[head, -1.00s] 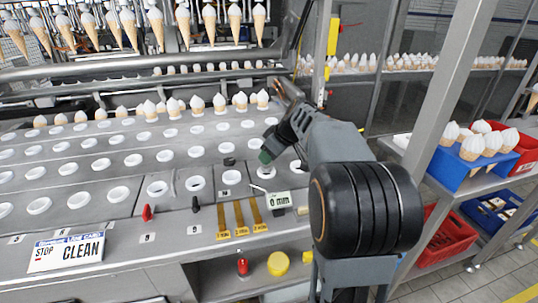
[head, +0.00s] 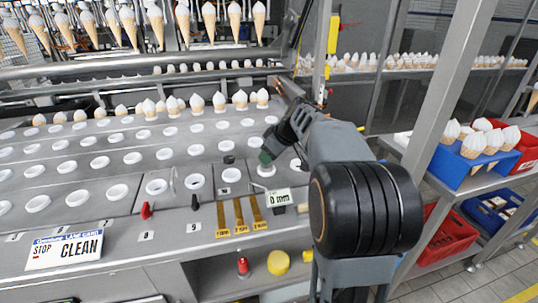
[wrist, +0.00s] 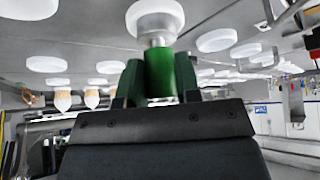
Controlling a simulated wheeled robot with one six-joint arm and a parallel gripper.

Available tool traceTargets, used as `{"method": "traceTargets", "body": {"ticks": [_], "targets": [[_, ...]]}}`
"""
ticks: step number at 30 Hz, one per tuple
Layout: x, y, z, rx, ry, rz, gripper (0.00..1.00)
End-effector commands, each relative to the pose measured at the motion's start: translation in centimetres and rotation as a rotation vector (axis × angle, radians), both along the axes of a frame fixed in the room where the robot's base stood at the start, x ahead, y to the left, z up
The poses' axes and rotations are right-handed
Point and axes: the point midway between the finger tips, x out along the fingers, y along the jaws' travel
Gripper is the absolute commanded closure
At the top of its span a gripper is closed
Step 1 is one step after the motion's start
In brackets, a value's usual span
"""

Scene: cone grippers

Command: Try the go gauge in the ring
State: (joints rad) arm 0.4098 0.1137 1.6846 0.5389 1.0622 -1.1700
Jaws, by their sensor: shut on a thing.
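The go gauge (wrist: 159,75) has a green handle and a bright metal end. My gripper (wrist: 158,88) is shut on the green handle, which also shows as a small green spot at my gripper's tip in the head view (head: 265,157). The metal end meets a white ring (wrist: 155,18) in the wrist view. I cannot tell how far it sits inside the ring. In the head view the white ring (head: 266,170) is directly below the gauge, partly covered by my gripper.
Rows of white rings fill the metal plate. A 0 mm display (head: 279,198), yellow tags (head: 239,217) and red and black pegs (head: 146,210) lie in front. Filled cones hang behind; a blue crate (head: 468,167) stands right.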

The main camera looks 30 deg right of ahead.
Motion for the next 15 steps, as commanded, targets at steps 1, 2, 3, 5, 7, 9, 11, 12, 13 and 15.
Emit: {"method": "traceTargets", "body": {"ticks": [1,2,3,5,7,9,11,12,13,15], "targets": [[0.01,0.0,-0.03,0.0,-0.001,-0.001,0.98],[0.01,-0.01,-0.06,0.0,-0.001,-0.001,0.98],[0.01,0.0,-0.09,0.0,-0.001,-0.001,0.98],[0.01,0.0,-0.14,0.0,-0.001,-0.001,0.98],[0.01,0.0,-0.2,0.0,-0.001,-0.001,0.98],[0.01,0.0,-0.26,0.0,-0.001,-0.001,0.98],[0.01,0.0,-0.31,0.0,-0.001,-0.001,0.98],[0.01,0.0,-0.33,0.0,-0.001,-0.001,0.98],[0.01,-0.01,-0.36,0.0,-0.001,-0.001,0.98],[0.01,-0.01,-0.41,0.0,-0.001,-0.001,0.98]]}}
